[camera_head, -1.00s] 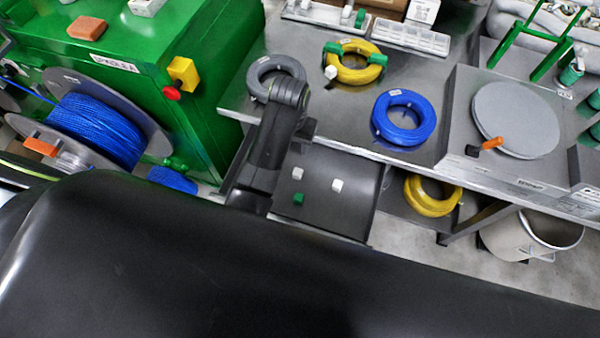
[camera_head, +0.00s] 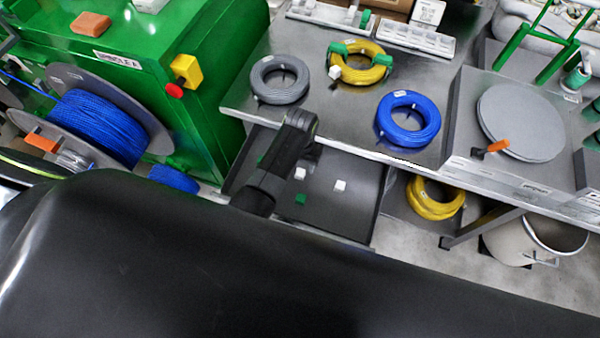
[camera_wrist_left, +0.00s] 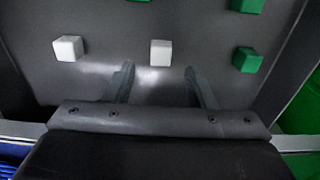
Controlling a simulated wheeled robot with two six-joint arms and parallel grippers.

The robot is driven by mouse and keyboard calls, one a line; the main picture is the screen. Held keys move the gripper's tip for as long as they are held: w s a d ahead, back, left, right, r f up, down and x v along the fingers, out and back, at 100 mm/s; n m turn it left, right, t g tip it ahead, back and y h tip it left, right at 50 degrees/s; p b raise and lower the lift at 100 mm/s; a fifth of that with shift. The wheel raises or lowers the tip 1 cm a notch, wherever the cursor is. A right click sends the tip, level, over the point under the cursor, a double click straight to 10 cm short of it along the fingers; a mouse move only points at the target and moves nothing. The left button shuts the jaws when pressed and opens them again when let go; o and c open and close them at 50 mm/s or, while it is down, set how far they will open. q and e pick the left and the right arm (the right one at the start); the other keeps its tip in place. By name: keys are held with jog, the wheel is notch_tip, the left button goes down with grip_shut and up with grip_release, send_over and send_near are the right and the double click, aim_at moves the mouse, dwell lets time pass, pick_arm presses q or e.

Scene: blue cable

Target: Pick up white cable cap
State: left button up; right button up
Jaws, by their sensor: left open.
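Two small white cable caps (camera_head: 300,173) (camera_head: 339,185) lie apart on the dark tray (camera_head: 350,215) below the bench edge. In the left wrist view, one white cap (camera_wrist_left: 161,53) is just beyond and between the fingertips of my left gripper (camera_wrist_left: 157,70). The other white cap (camera_wrist_left: 69,48) is farther left. My left gripper is open, with nothing between its fingers. In the head view, the left arm hides most of that gripper. My right gripper is not in view.
Green caps (camera_wrist_left: 247,60) (camera_head: 301,198) lie near the white ones. The bench above holds grey (camera_head: 280,79), yellow (camera_head: 360,62) and blue (camera_head: 408,118) cable coils. A green machine (camera_head: 150,60) stands at left of the tray. Dark tray surface is free around the caps.

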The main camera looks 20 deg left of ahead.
aim_at(300, 172)
pick_arm(q)
jog(key=shift+s+f+b, duration=0.1)
jog(key=shift+f+b, duration=0.2)
jog(key=shift+f, duration=2.1)
jog(key=c, duration=1)
